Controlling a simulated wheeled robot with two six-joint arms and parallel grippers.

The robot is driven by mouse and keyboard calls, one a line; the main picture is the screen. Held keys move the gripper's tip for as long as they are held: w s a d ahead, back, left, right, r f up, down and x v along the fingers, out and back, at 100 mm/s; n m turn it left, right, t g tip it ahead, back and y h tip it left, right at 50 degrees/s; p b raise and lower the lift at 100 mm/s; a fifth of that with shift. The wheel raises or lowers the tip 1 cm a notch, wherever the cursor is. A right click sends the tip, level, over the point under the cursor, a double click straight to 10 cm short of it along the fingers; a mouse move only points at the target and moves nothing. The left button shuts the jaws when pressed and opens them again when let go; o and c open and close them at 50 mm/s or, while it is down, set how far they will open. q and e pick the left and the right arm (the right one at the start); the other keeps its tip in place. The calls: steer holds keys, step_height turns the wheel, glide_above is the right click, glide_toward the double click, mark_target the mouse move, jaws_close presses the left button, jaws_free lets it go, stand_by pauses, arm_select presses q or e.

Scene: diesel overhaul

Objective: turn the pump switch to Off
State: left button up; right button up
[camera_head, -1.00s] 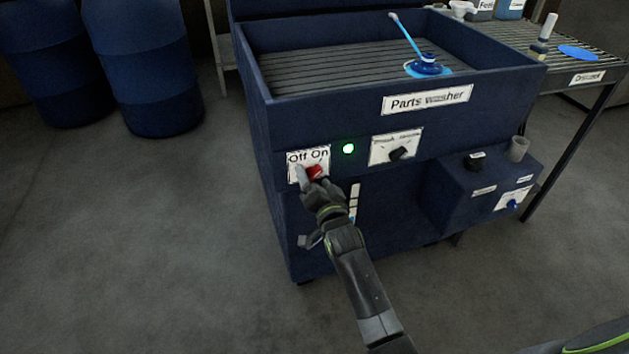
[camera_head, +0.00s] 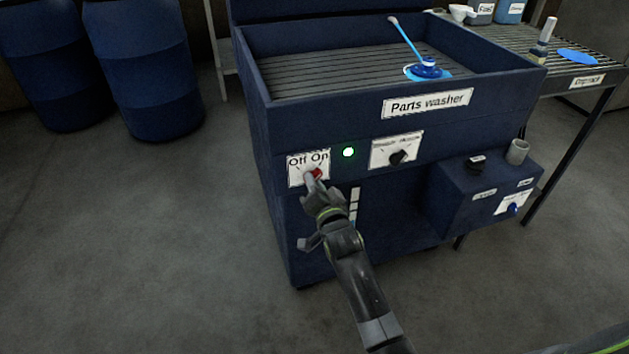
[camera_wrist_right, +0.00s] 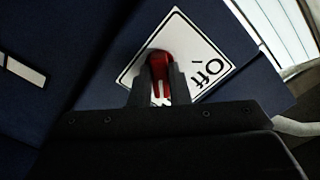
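The red pump switch (camera_head: 317,173) sits on a white Off/On plate (camera_head: 296,178) on the blue parts washer's front. "Off" is at the plate's upper left and "On" at its upper right. My right gripper (camera_head: 313,182) is at the switch and partly hides it. In the right wrist view the red knob (camera_wrist_right: 160,66) sits between the two fingers (camera_wrist_right: 161,88), which look closed on its sides. The pointing direction of the knob is hard to tell. The round lamp (camera_head: 348,152) beside the plate glows green-white. My left gripper is out of view.
A second dial (camera_head: 399,157) is to the right of the lamp on the same front of the parts washer (camera_head: 430,103). A blue box (camera_head: 465,205) juts out at the lower right. Blue barrels (camera_head: 150,75) stand at the left. The floor (camera_head: 130,230) between is clear.

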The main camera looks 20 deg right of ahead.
steer(key=shift+r+n+p, duration=0.15)
steer(key=shift+n+p, duration=0.5)
steer(key=shift+n, duration=0.25)
steer(key=shift+c, duration=0.3)
steer(key=n+p, duration=0.1)
steer(key=n, duration=0.9)
steer(key=n+p, duration=0.1)
steer(key=n, duration=0.5)
steer(key=shift+a+f+p, duration=0.25)
steer(key=shift+p, duration=0.05)
steer(key=o, duration=1.5)
steer(key=shift+r, duration=0.1)
